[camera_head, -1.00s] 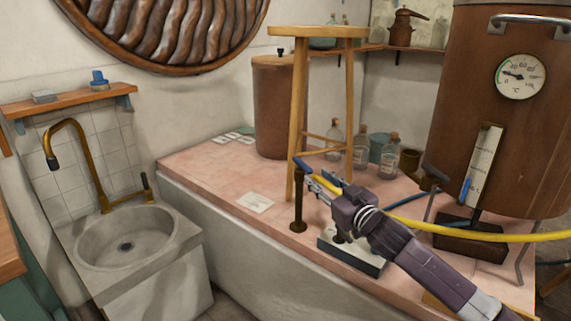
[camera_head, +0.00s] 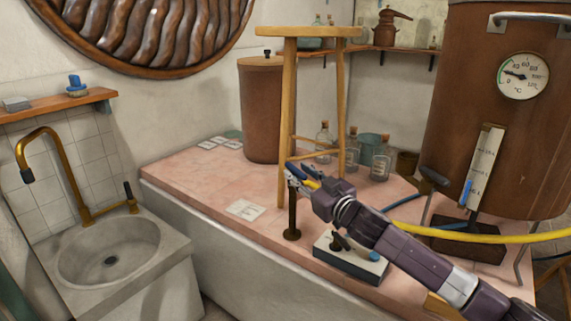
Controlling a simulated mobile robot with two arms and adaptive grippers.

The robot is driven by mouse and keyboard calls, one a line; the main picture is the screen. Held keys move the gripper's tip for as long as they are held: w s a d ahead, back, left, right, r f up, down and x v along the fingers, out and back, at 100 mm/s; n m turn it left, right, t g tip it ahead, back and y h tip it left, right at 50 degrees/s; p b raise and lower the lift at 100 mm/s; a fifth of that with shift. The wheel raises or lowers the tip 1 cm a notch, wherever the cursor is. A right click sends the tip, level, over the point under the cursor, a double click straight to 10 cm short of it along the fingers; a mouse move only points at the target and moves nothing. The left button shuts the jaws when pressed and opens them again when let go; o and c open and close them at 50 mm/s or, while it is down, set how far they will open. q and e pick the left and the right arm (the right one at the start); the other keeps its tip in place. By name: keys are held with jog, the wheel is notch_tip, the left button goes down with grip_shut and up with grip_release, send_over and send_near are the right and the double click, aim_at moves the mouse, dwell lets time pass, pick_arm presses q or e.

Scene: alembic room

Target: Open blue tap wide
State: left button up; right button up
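A blue lever (camera_head: 466,192) also shows beside the white scale at the right. My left gripper is not in view.
A wooden stool (camera_head: 345,100) stands on the counter close behind my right gripper. A box with a dark lever (camera_head: 345,262) sits below my arm. A yellow hose (camera_head: 470,233) crosses at the right. A stone sink (camera_head: 108,258) is at the left.

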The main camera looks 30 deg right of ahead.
aim_at(286, 163)
jog(key=shift+w, duration=3.4)
jog(key=shift+c, duration=0.4)
grip_shut()
